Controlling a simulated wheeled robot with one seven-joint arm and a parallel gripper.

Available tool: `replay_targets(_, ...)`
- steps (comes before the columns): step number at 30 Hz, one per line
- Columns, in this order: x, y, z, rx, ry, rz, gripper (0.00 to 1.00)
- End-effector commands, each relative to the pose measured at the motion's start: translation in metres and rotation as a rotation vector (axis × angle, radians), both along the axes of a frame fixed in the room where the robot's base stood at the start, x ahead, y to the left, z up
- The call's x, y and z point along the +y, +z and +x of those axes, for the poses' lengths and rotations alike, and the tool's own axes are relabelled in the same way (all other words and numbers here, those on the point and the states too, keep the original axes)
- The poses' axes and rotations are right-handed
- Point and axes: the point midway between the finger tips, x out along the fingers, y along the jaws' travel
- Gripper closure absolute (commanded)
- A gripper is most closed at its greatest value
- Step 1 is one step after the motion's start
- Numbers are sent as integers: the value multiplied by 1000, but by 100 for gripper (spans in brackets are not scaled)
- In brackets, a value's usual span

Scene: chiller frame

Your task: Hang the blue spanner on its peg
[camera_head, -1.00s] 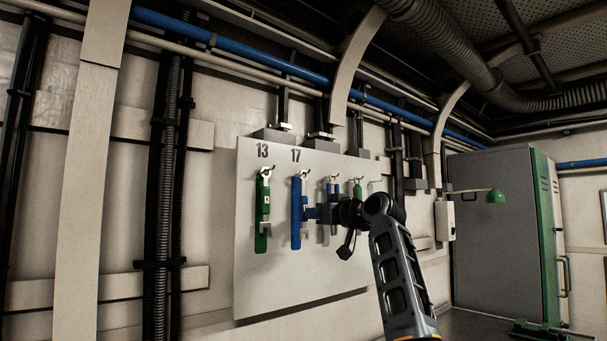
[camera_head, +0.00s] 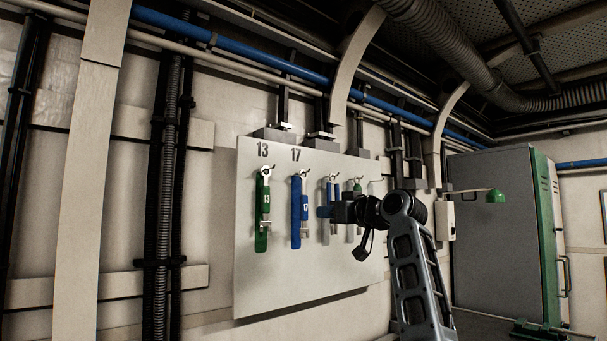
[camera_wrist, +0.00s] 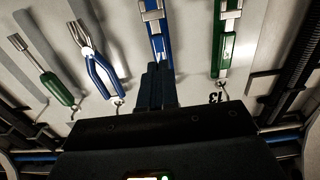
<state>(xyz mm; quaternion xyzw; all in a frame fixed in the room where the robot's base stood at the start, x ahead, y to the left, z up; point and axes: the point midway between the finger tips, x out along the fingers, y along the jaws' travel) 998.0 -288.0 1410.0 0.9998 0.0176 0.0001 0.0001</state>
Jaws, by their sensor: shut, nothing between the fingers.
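The blue spanner (camera_head: 296,212) hangs upright against the board at the peg under the number 17, its top end at the hook. In the wrist view the blue spanner (camera_wrist: 157,38) runs up from behind my fingers, which hide its peg end. My gripper (camera_head: 324,212) is shut and empty, to the right of the blue spanner and apart from it in the head view. The fingers also show in the wrist view (camera_wrist: 155,80), in front of the spanner.
A green spanner (camera_head: 262,213) hangs under 13 on the pale board (camera_head: 290,285). Blue-handled pliers (camera_wrist: 98,68) and a green-handled screwdriver (camera_wrist: 58,88) hang on the other side, partly behind my gripper in the head view. A grey cabinet (camera_head: 490,225) stands at the right.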

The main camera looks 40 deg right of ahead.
Motion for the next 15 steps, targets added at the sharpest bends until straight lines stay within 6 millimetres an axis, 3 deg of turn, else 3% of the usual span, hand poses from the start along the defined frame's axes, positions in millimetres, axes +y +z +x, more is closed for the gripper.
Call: replay_targets(15, -2, -1, -35, 0, -2, 0, 100)
